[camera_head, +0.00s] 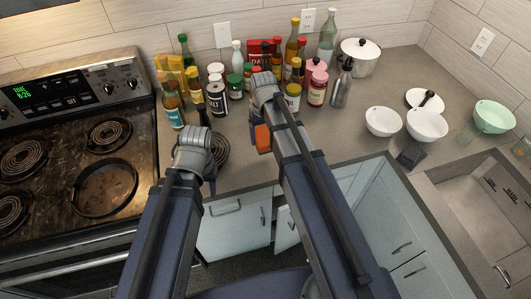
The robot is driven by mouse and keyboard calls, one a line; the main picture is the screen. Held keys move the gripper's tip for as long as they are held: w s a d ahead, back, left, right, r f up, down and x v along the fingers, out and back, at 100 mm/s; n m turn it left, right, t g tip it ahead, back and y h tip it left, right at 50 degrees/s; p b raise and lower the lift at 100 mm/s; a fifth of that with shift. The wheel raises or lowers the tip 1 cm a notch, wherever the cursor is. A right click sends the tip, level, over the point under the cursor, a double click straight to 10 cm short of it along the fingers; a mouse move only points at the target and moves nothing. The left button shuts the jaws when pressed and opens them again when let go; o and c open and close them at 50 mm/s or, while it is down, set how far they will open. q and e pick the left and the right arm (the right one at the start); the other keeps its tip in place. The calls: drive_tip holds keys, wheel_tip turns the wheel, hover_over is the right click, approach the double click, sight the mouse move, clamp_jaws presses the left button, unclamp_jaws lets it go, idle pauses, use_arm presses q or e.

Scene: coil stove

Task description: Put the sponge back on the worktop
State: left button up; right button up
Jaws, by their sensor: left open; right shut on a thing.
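An orange block that looks like the sponge (263,139) is at the end of my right gripper (259,122), over the worktop (240,172) near its front edge. The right gripper is shut on it. I cannot tell whether the sponge touches the worktop. My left gripper (211,178) is open, near the worktop's front edge beside the stove; its fingers are mostly hidden by its own wrist.
The coil stove (75,165) is at the left. Several bottles and jars (215,97) crowd the back. White bowls (383,121), a dark grey block (411,154) and the sink (480,215) are at the right. Worktop between jars and bowls is clear.

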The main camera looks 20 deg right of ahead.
sight(267, 139)
drive_tip(key=r, duration=0.1)
drive_tip(key=s+r+p, duration=0.1)
drive_tip(key=r, duration=0.1)
drive_tip(key=shift+s+d+p, duration=0.3)
drive_tip(key=shift+s, duration=0.05)
wheel_tip(267, 139, down, 11)
drive_tip(key=b, duration=1)
drive_tip(key=shift+w+r+b, duration=0.1)
drive_tip(key=shift+b, duration=0.25)
use_arm(q)
wheel_tip(267, 139, down, 8)
drive_tip(key=shift+r, duration=0.2)
use_arm(e)
drive_tip(key=shift+r, duration=0.15)
drive_tip(key=o, duration=1.1)
drive_tip(key=shift+f, duration=0.2)
use_arm(q)
drive_tip(key=shift+f, duration=0.15)
use_arm(e)
drive_tip(key=shift+r, duration=0.1)
